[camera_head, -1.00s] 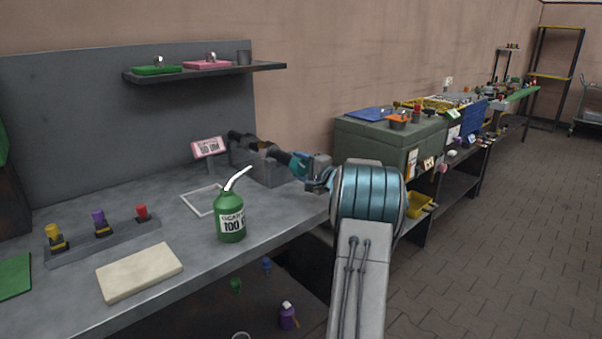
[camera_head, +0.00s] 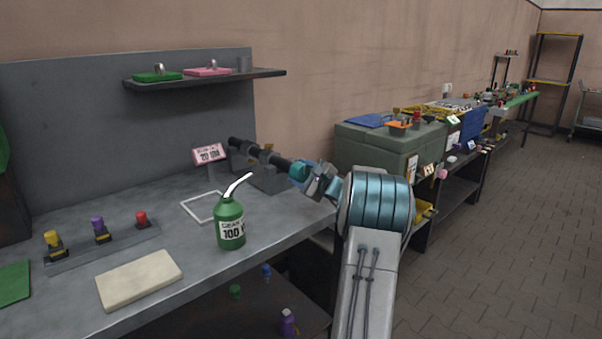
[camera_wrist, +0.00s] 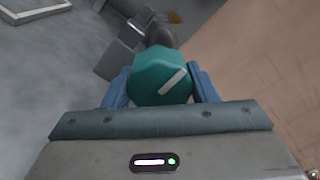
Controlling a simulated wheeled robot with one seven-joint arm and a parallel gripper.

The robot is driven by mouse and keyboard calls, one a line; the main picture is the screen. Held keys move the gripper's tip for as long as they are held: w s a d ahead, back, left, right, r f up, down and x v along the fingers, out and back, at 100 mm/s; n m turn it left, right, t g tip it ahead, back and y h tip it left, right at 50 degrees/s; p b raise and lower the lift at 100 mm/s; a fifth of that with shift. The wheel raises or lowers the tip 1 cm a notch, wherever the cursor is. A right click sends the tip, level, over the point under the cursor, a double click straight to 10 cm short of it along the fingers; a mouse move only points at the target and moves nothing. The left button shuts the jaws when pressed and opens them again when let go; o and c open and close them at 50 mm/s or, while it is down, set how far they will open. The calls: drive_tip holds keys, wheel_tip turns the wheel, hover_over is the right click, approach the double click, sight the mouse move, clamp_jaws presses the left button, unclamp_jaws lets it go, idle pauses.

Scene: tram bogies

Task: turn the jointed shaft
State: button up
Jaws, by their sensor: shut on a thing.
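The jointed shaft (camera_head: 266,155) is a dark bar lying in a grey stand (camera_head: 270,181) at the back right of the workbench. Its near end carries a teal faceted knob (camera_wrist: 160,76) with a pale stripe, which is tilted in the wrist view. My gripper (camera_wrist: 163,85) is shut on this knob, one blue finger on each side. In the head view my gripper (camera_head: 303,175) is at the shaft's right end, partly hidden by my wrist. Most of the shaft behind the knob is hidden in the wrist view.
A green oil can (camera_head: 231,222) with a bent spout stands in front of the shaft. A pink sign (camera_head: 209,154) and a white frame (camera_head: 201,207) are left of the stand. A green-grey cabinet (camera_head: 372,147) stands to the right. A shelf (camera_head: 205,75) hangs above.

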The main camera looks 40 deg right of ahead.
idle(0.3)
drive_tip(key=o, duration=1)
drive_tip(key=s, duration=0.9)
drive_tip(key=s+d, duration=0.1)
drive_tip(key=s, duration=0.4)
drive_tip(key=shift+d, duration=0.1)
